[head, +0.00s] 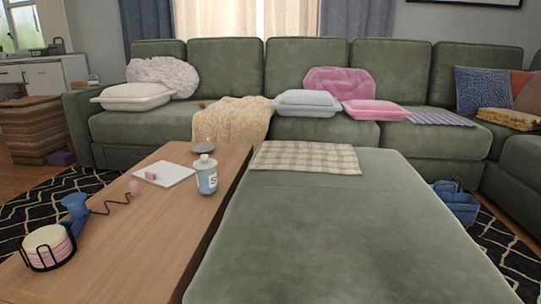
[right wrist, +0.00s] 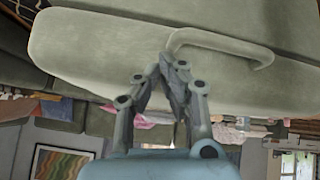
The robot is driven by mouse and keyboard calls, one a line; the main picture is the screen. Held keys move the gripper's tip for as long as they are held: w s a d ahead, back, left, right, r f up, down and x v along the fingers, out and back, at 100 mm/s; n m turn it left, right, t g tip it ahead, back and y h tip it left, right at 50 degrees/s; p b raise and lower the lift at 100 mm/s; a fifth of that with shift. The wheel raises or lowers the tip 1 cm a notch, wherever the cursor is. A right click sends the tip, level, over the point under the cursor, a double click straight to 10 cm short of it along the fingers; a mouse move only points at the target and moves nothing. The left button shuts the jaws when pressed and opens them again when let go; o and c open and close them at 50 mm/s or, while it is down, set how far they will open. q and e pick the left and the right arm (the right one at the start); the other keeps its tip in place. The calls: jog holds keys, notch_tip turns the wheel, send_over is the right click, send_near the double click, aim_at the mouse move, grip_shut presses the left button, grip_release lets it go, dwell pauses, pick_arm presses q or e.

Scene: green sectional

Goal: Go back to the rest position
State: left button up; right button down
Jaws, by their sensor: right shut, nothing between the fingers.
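My right gripper (right wrist: 164,68) shows in the right wrist view. Its two grey fingers meet at the tips, and nothing is between them. Beyond the fingers is a large green cushioned surface (right wrist: 100,50) with a raised curved piece (right wrist: 215,38) on it. That view appears upside down, with pillows and a framed picture low in it. Neither gripper shows clearly in the head view, and my left gripper is in no view.
A wooden table (head: 185,220) holds a bottle (head: 206,178), a white board (head: 163,174) and a rack of pink coasters (head: 48,245). The green chaise (head: 340,235) beside it bears a checked cloth (head: 306,158). A blue object (head: 455,203) lies right of the chaise.

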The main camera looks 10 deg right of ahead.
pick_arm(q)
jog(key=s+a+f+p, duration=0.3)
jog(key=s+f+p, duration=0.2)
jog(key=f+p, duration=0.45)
pick_arm(e)
jog(key=s+f+n+g+y+p, duration=0.15)
jog(key=s+f+g, duration=0.45)
jog(key=s+f, duration=0.7)
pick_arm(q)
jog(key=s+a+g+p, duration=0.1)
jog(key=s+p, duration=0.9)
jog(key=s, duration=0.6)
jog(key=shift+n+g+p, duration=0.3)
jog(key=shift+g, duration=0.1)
pick_arm(e)
jog(key=s+d+g, duration=0.1)
jog(key=s+d, duration=0.1)
jog(key=s, duration=1.5)
jog(key=shift+f, duration=0.45)
jog(key=shift+s+m, duration=0.1)
jog(key=shift+m, duration=0.15)
